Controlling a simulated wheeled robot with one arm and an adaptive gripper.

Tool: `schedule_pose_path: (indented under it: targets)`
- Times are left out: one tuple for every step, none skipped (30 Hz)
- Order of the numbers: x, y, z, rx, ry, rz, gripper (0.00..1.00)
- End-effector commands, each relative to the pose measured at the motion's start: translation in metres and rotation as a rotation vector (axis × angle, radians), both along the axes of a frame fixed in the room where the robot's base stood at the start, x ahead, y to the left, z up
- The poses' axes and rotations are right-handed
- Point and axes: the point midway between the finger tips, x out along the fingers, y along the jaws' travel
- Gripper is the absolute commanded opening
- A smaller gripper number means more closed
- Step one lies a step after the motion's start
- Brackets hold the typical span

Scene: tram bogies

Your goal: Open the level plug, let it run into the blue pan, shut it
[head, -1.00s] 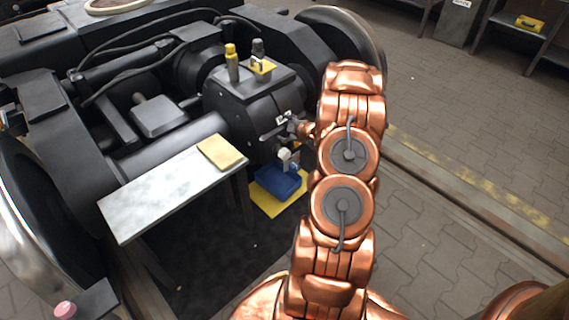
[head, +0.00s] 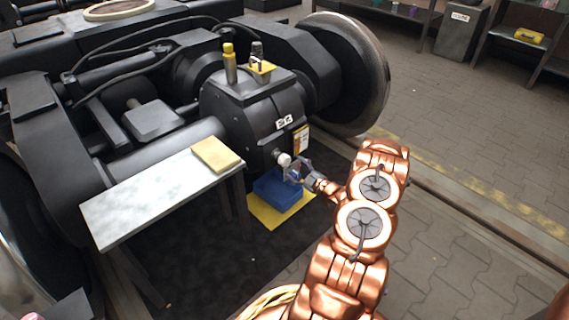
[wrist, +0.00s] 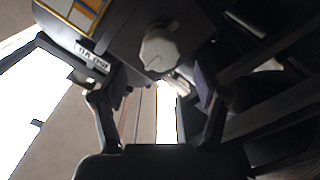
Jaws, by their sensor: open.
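The level plug shows as a pale round knob (head: 283,160) low on the face of the black gearbox (head: 255,112). In the wrist view the knob (wrist: 160,48) lies ahead of and between my fingers, with a mark on its face. My gripper (head: 297,171) is open and empty, just to the right of the knob; its fingers also show in the wrist view (wrist: 150,90). I see no finger closed on the knob. The blue pan (head: 270,191) stands on a yellow mat (head: 268,215) below the gearbox, partly hidden by my gripper. I see no oil running.
A bench (head: 135,205) with a tan pad (head: 216,154) stands at the left. A yellow-topped fitting (head: 229,65) and a grey one stand on the gearbox. A large wheel (head: 345,75) is behind at right. Paved floor (head: 450,150) is clear at right.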

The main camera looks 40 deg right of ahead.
Motion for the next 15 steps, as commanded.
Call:
schedule_pose_path:
  targets:
    - [0.008, 0.001, -0.002, -0.002, -0.001, 0.004, 0.73]
    - [0.012, 0.001, -0.002, -0.002, -0.001, 0.004, 0.73]
    - [0.018, 0.001, -0.002, -0.002, -0.001, 0.004, 0.73]
    - [0.022, 0.0, -0.002, -0.002, -0.001, 0.003, 0.73]
    - [0.026, 0.0, -0.001, -0.003, -0.002, 0.004, 0.73]
    - [0.032, 0.0, -0.001, -0.003, -0.002, 0.004, 0.73]
    - [0.035, 0.0, -0.001, -0.003, -0.003, 0.003, 0.73]
    - [0.039, 0.0, -0.001, -0.002, -0.003, 0.002, 0.73]
    - [0.044, 0.0, -0.001, -0.002, -0.003, 0.003, 0.73]
    - [0.047, 0.0, -0.001, -0.002, -0.003, 0.003, 0.73]
    - [0.05, -0.001, -0.001, -0.002, -0.002, 0.002, 0.73]
    - [0.053, -0.001, -0.001, -0.002, -0.001, 0.001, 0.73]
    - [0.055, -0.001, 0.0, -0.002, -0.001, 0.001, 0.73]
    - [0.057, -0.001, 0.0, -0.001, -0.001, 0.001, 0.73]
    - [0.059, -0.001, 0.0, 0.0, -0.001, 0.001, 0.73]
